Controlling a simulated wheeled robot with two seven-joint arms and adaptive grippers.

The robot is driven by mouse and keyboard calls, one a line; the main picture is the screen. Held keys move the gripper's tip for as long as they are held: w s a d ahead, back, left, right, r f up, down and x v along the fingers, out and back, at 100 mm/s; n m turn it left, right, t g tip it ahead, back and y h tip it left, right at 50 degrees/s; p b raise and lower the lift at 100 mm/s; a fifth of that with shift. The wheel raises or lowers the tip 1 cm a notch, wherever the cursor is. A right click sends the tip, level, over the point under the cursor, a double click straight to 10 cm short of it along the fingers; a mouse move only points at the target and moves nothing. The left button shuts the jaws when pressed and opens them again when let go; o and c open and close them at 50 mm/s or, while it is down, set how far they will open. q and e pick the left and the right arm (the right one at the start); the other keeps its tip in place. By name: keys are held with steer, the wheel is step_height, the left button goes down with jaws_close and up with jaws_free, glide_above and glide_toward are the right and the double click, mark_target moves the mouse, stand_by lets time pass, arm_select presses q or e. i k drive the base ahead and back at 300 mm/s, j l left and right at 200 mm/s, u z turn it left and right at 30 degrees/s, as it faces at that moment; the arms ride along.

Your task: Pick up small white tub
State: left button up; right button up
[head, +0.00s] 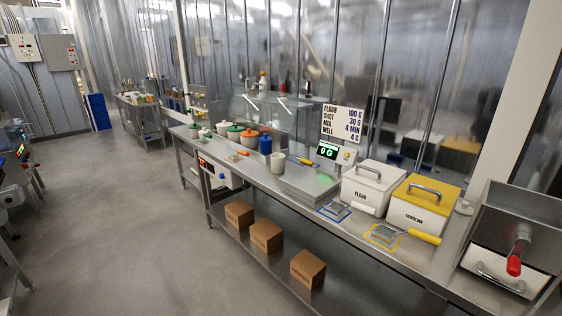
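A small white tub (277,161) without a visible lid stands upright on the long steel counter (265,178), near its middle. It is beside the blue container (265,144) and left of a flat steel scale platform (309,180). Other small white pots stand farther along the counter, including one with a green lid (234,133) and one with an orange lid (249,138). Neither of my grippers shows in the head view.
White flour bin (367,187), yellow-lidded semolina bin (425,203) and scoops stand on the counter's right half. A steel machine with a red-handled lever (514,264) is at far right. Cardboard boxes (266,236) sit on the lower shelf.

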mark_target(277, 160)
steer(key=i, duration=1.2)
steer(key=z, duration=0.15)
